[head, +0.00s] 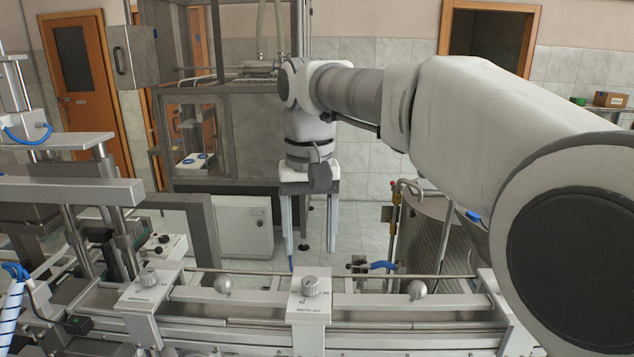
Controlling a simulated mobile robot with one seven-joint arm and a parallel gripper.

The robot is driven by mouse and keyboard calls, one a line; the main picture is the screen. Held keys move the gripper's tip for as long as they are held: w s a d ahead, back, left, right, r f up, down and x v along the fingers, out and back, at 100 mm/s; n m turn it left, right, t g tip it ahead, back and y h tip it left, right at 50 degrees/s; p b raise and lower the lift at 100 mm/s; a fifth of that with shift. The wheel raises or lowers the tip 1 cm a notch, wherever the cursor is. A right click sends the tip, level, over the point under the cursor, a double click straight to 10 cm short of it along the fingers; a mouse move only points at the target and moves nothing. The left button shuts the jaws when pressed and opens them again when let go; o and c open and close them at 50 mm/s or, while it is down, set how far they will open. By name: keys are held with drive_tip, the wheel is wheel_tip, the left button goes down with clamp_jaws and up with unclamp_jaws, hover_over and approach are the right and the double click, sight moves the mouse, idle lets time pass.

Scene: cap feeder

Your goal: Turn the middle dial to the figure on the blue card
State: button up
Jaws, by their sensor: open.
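The middle dial (311,287) is a grey round knob on a pale panel (311,310) at the lower centre of the head view. Small dark marks lie around it, too small to read. My gripper (312,247) points down above the dial in the picture, with its two long fingers apart and nothing between them. A gap shows between the fingertips and the dial. Another dial (149,277) sits on a similar panel to the left. I cannot make out a blue card in this view.
A blue-handled valve (383,266) stands behind to the right. My arm covers much of the right side.

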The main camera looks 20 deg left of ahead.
wheel_tip(320, 180, up, 10)
drive_tip(key=p, duration=0.1)
idle(0.4)
